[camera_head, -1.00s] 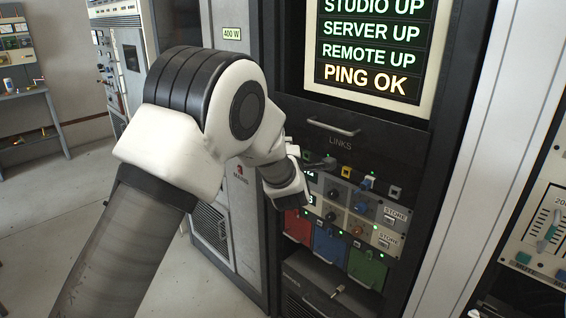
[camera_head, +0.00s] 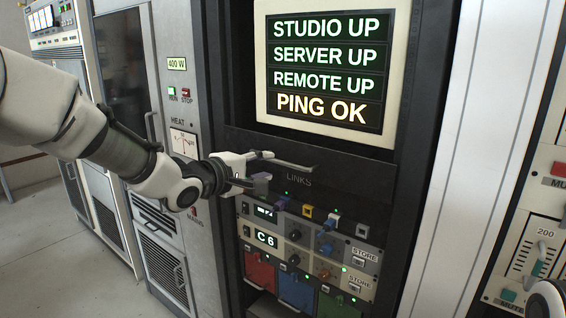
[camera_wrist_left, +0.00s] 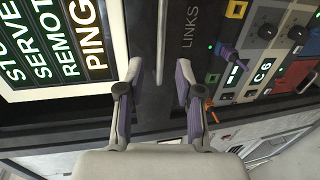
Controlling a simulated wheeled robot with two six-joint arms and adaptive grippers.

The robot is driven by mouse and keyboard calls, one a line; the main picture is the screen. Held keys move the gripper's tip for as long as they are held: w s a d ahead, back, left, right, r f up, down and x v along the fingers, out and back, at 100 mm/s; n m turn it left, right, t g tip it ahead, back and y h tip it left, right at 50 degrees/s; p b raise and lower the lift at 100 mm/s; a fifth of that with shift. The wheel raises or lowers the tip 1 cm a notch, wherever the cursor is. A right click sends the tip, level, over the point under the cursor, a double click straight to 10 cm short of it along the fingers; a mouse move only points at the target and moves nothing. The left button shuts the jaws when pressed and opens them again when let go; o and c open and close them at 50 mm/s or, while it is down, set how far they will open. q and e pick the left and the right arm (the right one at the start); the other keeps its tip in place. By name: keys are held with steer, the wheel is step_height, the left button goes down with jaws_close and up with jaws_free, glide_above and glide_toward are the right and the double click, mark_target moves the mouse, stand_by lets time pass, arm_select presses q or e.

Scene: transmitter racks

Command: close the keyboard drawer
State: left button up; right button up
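The dark drawer front (camera_head: 330,180) marked LINKS sits below the screen in the black rack. I cannot tell how far it stands out. Its pale bar handle (camera_head: 292,164) is just right of my left gripper (camera_head: 266,168). In the left wrist view, the fingers of my left gripper (camera_wrist_left: 159,75) are apart. The handle (camera_wrist_left: 162,40) runs into the gap between the fingertips, and the drawer front (camera_wrist_left: 195,15) lies behind it. I cannot tell whether the fingers touch the handle.
Below the drawer is a panel (camera_head: 310,252) of knobs, connectors and a C6 display, with red, blue and green modules underneath. The lit screen (camera_head: 330,72) is above. A grey cabinet (camera_head: 180,110) stands left and a slider panel (camera_head: 535,250) right.

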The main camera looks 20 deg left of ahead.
mark_target(282, 164)
arm_select(q)
steer(key=shift+w+d+f, duration=0.15)
steer(key=shift+w+d, duration=0.8)
steer(key=shift+w, duration=0.25)
steer(key=x, duration=0.3)
steer(key=a+p+x, duration=0.1)
steer(key=x, duration=0.1)
steer(key=shift+f, duration=0.3)
steer(key=shift+s+d+r, duration=0.15)
steer(key=shift+s+r, duration=0.1)
steer(key=shift+w+f, duration=0.1)
steer(key=shift+w, duration=0.1)
jaws_close()
